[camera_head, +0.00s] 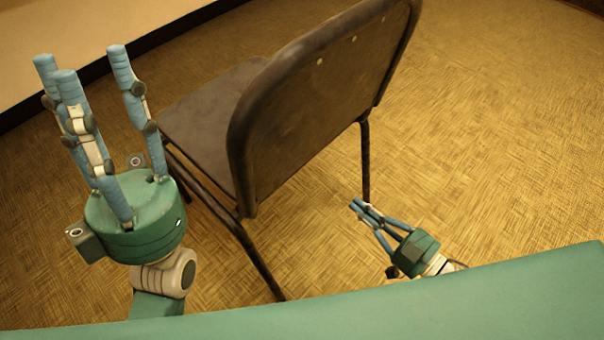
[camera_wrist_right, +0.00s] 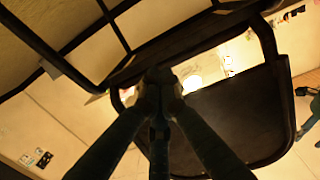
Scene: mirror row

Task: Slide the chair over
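A dark chair (camera_head: 315,95) with a brown-black backrest and metal legs stands upright on the floor, its back toward me and its seat (camera_head: 205,115) beyond. My left gripper (camera_head: 88,62) is open and empty, fingers pointing up, left of the chair in the head view. My right gripper (camera_head: 358,206) is low, near the foot of the chair's right leg; its fingers converge at the tips with nothing seen between them. Whether it touches the leg is unclear. The right wrist view looks up past the dark fingers (camera_wrist_right: 160,82) at the chair's backrest (camera_wrist_right: 235,115) and frame.
A pale wall (camera_head: 90,30) with a dark baseboard runs along the upper left, beyond the chair. The patterned tan floor (camera_head: 500,120) is clear to the right. My own green body fills the bottom edge of the head view.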

